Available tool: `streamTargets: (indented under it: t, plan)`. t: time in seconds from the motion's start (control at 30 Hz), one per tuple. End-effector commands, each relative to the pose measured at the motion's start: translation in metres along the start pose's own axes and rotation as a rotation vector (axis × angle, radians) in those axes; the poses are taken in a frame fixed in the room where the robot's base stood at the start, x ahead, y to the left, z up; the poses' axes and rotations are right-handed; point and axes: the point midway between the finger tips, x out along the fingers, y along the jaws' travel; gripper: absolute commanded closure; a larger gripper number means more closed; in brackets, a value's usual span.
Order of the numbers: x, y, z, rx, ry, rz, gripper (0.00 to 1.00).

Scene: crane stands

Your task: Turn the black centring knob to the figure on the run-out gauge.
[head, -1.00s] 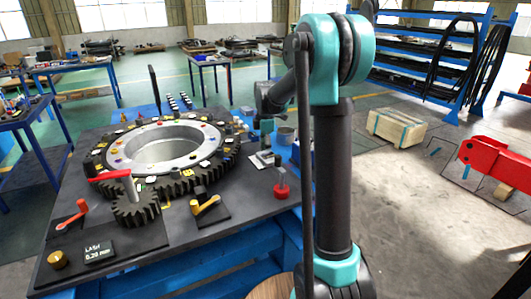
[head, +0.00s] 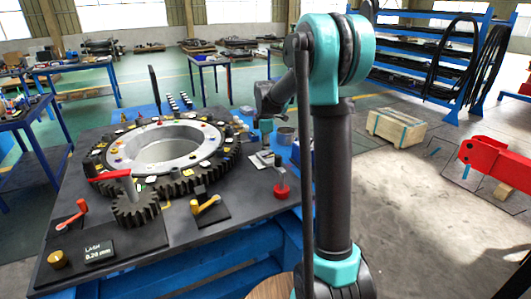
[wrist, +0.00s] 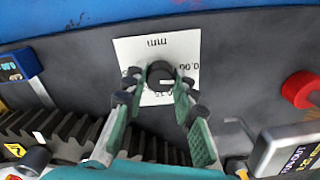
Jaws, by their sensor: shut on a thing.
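The black centring knob (wrist: 160,74) stands on a white card (wrist: 182,46) in the wrist view. The card carries "mm" and figures such as 0.00, upside down in the picture; part of it is hidden. My gripper (wrist: 160,86) has its two green-padded fingers on either side of the knob and is shut on it. The run-out gauge (wrist: 290,152) is the grey box at the lower right of the wrist view; its tilted display is cut by the edge and I cannot read its figure surely. In the head view my arm hides part of this area.
A large toothed ring (head: 160,150) lies on the dark bench, with a small pinion (head: 136,208) in front. A red knob (wrist: 300,90) is right of the card, and a blue box (wrist: 15,65) left. A lash display (head: 98,253) and brass knob (head: 58,259) are at the front-left corner.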

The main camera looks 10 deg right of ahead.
Motion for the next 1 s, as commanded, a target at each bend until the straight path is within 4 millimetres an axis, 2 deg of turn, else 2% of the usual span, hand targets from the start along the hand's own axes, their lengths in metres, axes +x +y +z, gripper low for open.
streamTargets:
  t: [1.0]
  plan:
    - [-0.0003, 0.0014, 0.0005, 0.931, 0.000, 0.001, 1.00]
